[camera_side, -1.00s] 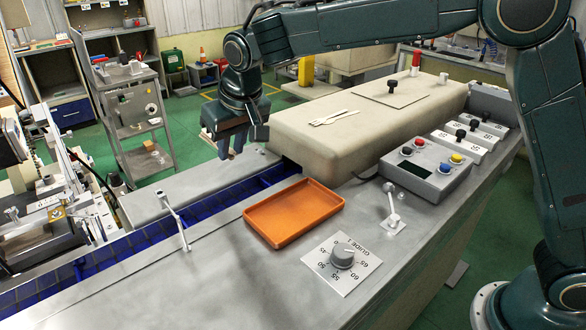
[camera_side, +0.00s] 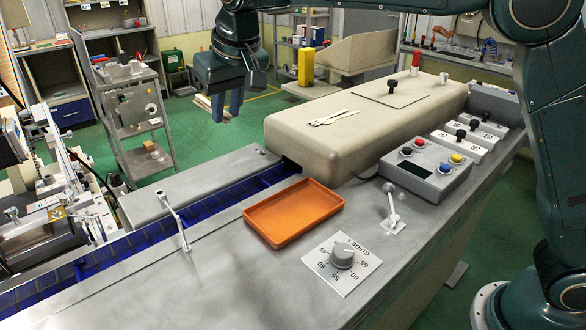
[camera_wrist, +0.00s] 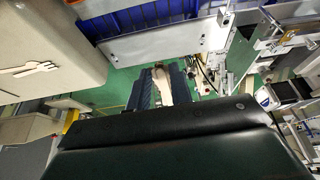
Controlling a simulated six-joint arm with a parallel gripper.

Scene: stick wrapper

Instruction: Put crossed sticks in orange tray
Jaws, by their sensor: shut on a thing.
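A pair of crossed pale sticks (camera_side: 329,117) lies on top of the beige cover, and also shows in the wrist view (camera_wrist: 30,69). The orange tray (camera_side: 293,213) is empty on the grey bench.
The beige cover (camera_side: 365,125) stands high behind the tray. The blue conveyor channel (camera_side: 130,228) runs left of the tray, with a small metal lever (camera_side: 172,218) beside it. A dial (camera_side: 342,257), another lever (camera_side: 391,208) and a button box (camera_side: 432,167) stand nearby.

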